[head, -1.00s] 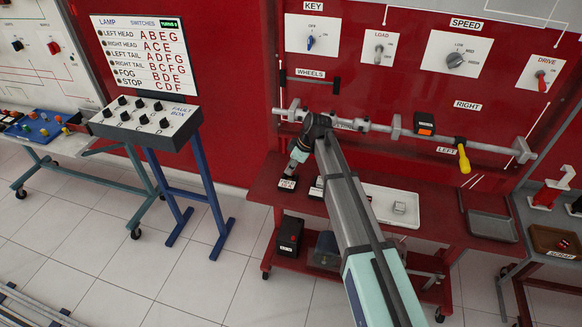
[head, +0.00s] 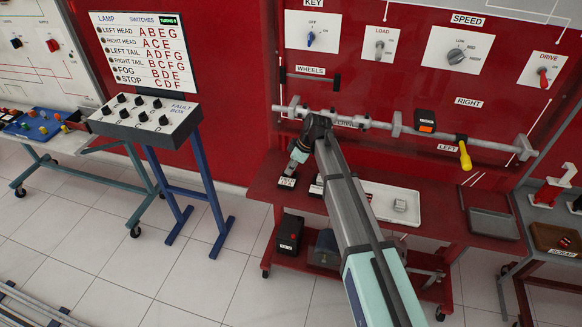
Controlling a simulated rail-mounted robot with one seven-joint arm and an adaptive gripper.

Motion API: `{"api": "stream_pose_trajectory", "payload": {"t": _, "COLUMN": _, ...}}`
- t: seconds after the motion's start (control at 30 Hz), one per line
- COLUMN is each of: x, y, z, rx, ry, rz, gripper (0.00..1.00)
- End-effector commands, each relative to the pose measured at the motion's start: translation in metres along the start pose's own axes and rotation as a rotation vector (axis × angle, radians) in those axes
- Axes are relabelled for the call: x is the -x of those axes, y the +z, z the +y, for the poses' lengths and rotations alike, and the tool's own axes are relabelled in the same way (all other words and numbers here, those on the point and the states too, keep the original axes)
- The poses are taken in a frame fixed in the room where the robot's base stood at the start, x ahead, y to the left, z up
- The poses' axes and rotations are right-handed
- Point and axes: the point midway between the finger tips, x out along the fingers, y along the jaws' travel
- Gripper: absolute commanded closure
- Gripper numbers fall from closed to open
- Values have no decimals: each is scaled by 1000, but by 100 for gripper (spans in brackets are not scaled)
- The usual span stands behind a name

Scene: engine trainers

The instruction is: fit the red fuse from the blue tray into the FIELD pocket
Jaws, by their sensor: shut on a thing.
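My gripper (head: 291,169) points down at the left end of the red bench, its jaws just above or at a small black labelled block (head: 287,183). The label is too small to read, so I cannot tell for sure that it is the FIELD pocket. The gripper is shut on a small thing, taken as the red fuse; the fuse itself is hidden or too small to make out. I cannot tell whether it touches the block. The blue tray (head: 37,133) stands on the far left bench, with several small coloured pieces in it.
A white tray (head: 423,207) with a grey piece (head: 400,205) and a grey tray (head: 493,224) lie farther right. A horizontal steel bar (head: 375,125) runs above the red bench (head: 262,187). The fault box (head: 150,118) stands left.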

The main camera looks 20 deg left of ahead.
Motion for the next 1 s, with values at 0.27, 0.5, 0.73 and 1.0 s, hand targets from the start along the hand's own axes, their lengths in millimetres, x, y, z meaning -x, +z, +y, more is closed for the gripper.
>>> {"api": "stream_pose_trajectory", "payload": {"t": 0.27, "x": 0, "y": 0, "z": 0, "rx": 0, "ry": 0, "rz": 0, "gripper": 99}}
{"api": "stream_pose_trajectory", "payload": {"t": 0.5, "x": -3, "y": 1, "z": 0, "rx": 0, "ry": 0, "rz": 0, "gripper": 99}}
{"api": "stream_pose_trajectory", "payload": {"t": 0.73, "x": -8, "y": 3, "z": 0, "rx": 0, "ry": 0, "rz": 0, "gripper": 99}}
{"api": "stream_pose_trajectory", "payload": {"t": 1.0, "x": -8, "y": 4, "z": 0, "rx": 0, "ry": 0, "rz": 0, "gripper": 99}}
